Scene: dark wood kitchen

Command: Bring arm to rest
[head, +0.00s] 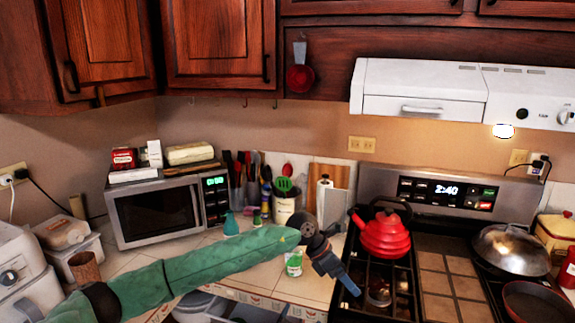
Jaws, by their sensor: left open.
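My left arm (190,272), in a green sleeve, reaches in from the lower left across the counter. My left gripper (338,270) is at its end, open, with nothing seen between its fingers. It is over the counter's right end, close to the left edge of the stove, and points down and right. A small can with a green and white label (294,263) stands on the counter just left of it. My right gripper is not in view.
A red kettle (384,235) sits on the stove right of my gripper, with a lidded pan (510,248) further right. A microwave (155,212) and a utensil crock (286,206) stand behind my arm. An open drawer (235,309) holding dishes shows below the counter.

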